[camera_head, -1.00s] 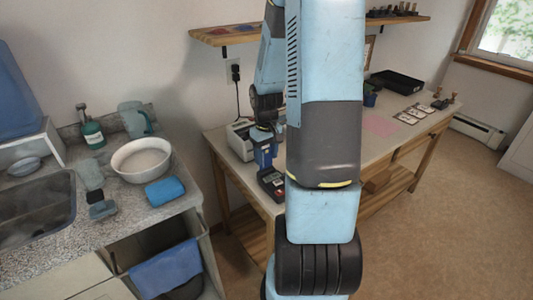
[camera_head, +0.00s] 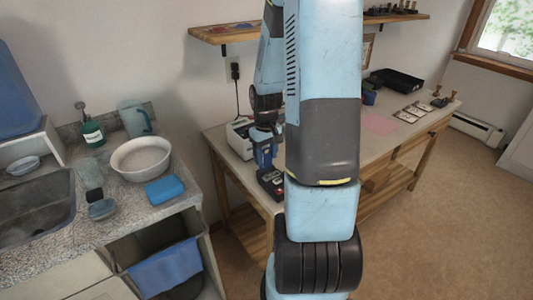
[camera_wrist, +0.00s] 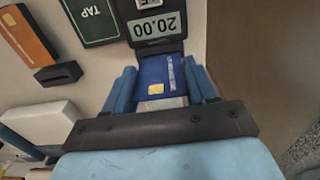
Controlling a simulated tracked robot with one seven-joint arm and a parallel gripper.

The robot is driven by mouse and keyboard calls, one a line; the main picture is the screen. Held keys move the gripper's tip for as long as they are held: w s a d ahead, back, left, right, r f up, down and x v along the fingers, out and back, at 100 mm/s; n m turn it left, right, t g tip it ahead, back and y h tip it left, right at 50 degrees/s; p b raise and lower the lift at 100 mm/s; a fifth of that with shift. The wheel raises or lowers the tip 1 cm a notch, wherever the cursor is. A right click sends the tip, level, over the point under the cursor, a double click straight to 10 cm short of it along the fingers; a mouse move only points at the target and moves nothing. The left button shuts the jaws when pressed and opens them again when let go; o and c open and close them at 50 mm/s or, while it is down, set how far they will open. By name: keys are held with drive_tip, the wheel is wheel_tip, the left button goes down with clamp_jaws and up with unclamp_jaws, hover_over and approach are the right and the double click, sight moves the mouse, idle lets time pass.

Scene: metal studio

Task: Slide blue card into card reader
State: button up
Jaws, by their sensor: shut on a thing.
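The blue card (camera_wrist: 160,70) with a gold chip shows in the wrist view between the two blue fingers of my gripper (camera_wrist: 163,88), which is shut on it. The dark card reader (camera_wrist: 157,45) is directly ahead of the card, with a display reading 20.00. The card's far edge lies at the reader's near edge; whether it has entered the slot cannot be told. In the head view my gripper (camera_head: 265,153) is just above and behind the card reader (camera_head: 271,184) on the wooden table, and the card is too small to make out.
A green TAP sign (camera_wrist: 90,18), an orange-brown item (camera_wrist: 28,35) and a small black block (camera_wrist: 59,74) lie beside the reader. A light box-shaped device (camera_head: 240,138) stands behind it. A pink sheet (camera_head: 379,123) and several cards lie farther right. The table edge is close.

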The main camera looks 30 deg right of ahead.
drive_tip(key=shift+f, duration=1.5)
idle(0.5)
idle(0.3)
drive_tip(key=o, duration=1.1)
wheel_tip(320, 180, up, 14)
drive_tip(key=shift+f, duration=0.15)
idle(0.3)
